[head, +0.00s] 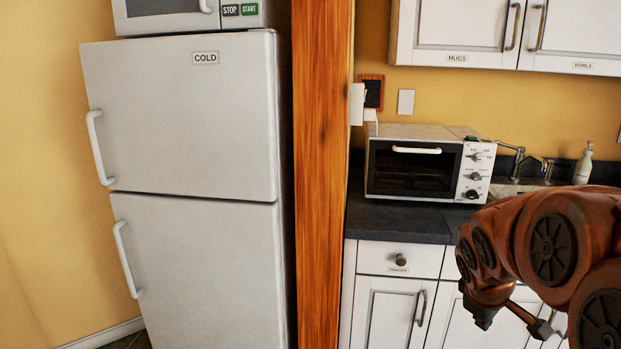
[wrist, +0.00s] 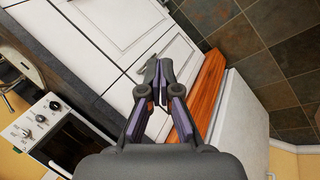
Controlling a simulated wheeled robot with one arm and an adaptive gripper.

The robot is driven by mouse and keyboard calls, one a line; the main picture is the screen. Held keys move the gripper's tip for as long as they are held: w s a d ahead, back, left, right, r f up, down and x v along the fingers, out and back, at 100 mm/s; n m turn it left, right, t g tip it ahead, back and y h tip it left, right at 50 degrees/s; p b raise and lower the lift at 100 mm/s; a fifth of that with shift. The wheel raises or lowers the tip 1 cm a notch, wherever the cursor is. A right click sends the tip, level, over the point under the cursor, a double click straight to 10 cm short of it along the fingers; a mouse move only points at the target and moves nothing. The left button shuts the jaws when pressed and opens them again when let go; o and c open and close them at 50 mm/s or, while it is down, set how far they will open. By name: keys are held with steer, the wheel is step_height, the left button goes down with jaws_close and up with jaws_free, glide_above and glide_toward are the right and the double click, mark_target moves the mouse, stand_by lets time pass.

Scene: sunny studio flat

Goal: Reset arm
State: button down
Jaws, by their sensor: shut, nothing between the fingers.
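My gripper (wrist: 159,82) is in the middle of the wrist view. Its fingertips are together with nothing between them. Behind it in that view are the white cabinet fronts (wrist: 100,45) and the wooden post (wrist: 208,88). In the head view my reddish-brown arm is folded at the lower right, in front of the counter cabinets, and bends downward. The gripper's fingertips cannot be made out clearly in the head view.
A white fridge (head: 185,120) labelled COLD stands at the left, with a microwave (head: 165,14) on top. A wooden post (head: 322,180) divides it from the dark counter (head: 395,222). A toaster oven (head: 415,165) and a soap bottle (head: 583,165) stand there. Tiled floor (wrist: 275,45) shows clear.

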steer(key=s+a+r+m+g+y+p, duration=0.2)
steer(key=s+a+p, duration=0.1)
steer(key=s+a, duration=0.6)
steer(key=s+a+r+m+g+y+p, duration=0.1)
steer(key=s+a+m+g+y+p, duration=0.1)
steer(key=s+a, duration=0.8)
steer(key=s+m+g+p, duration=0.1)
steer(key=s+p, duration=0.1)
steer(key=s, duration=0.3)
steer(key=shift+a+r+m, duration=0.25)
steer(key=shift+r+m, duration=0.05)
steer(key=shift+r, duration=0.05)
